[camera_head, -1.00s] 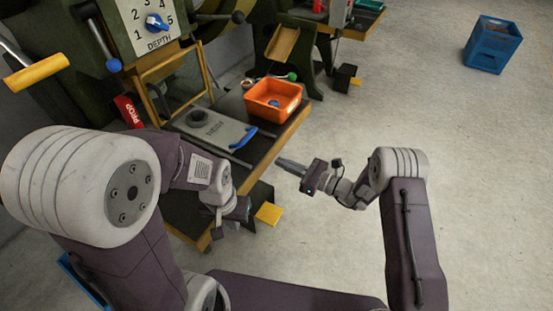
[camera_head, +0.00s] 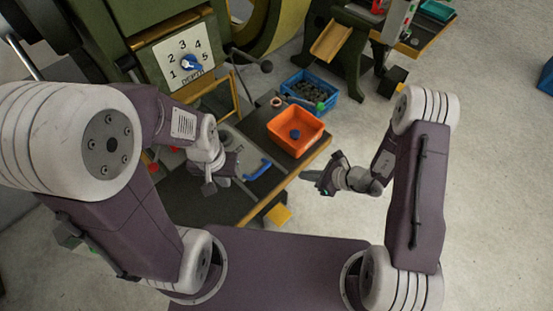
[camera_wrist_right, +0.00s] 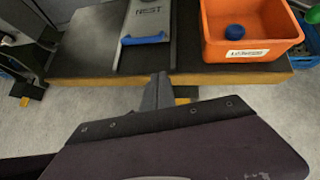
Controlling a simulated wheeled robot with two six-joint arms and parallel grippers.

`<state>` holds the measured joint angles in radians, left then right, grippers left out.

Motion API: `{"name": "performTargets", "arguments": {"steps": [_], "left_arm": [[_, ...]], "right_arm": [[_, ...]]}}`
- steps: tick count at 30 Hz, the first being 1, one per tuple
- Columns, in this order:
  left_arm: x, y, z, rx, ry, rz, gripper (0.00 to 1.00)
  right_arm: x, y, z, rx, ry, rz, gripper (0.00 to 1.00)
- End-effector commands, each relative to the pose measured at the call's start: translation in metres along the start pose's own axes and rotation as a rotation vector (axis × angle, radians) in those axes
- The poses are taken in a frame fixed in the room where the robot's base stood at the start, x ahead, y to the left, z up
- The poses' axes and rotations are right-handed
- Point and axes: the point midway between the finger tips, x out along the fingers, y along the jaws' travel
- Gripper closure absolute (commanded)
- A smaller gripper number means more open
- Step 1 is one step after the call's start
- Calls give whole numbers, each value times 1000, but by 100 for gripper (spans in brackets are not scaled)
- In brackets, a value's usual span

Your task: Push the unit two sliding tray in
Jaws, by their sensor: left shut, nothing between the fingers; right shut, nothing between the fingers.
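The sliding tray (camera_head: 231,139) is a grey plate with a blue handle (camera_head: 258,170) at its near right end, lying on the dark bench. My left arm hides much of it. In the right wrist view the tray (camera_wrist_right: 150,18) lies flat, lettering upright, with its blue handle (camera_wrist_right: 145,40) near the bench's front edge. My left gripper (camera_head: 235,171) is over the bench beside the handle, partly hidden by its own wrist. My right gripper (camera_head: 325,178) is shut and empty, off the bench's front edge. Its fingers (camera_wrist_right: 158,91) point towards the bench, apart from the handle.
An orange bin (camera_head: 295,132) with a blue item stands on the bench right of the tray. A blue crate (camera_head: 310,91) of dark pieces is behind it. A green machine with a depth dial (camera_head: 188,62) rises behind.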

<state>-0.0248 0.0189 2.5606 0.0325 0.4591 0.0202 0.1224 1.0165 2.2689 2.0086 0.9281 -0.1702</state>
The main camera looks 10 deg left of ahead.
Motion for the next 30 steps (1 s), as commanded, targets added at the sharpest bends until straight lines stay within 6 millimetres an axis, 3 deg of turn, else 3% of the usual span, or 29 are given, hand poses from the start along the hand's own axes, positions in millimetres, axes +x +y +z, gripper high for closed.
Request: {"name": "performTargets", "arguments": {"steps": [14, 21, 30], "left_arm": [[-3, 0, -1, 0, 1, 0, 100], [-12, 0, -2, 0, 1, 0, 100], [-13, 0, -2, 0, 1, 0, 100]], "right_arm": [[97, 1, 0, -2, -2, 3, 100], [117, 0, 28, -1, -3, 0, 100], [121, 0, 32, 0, -2, -1, 100]]}}
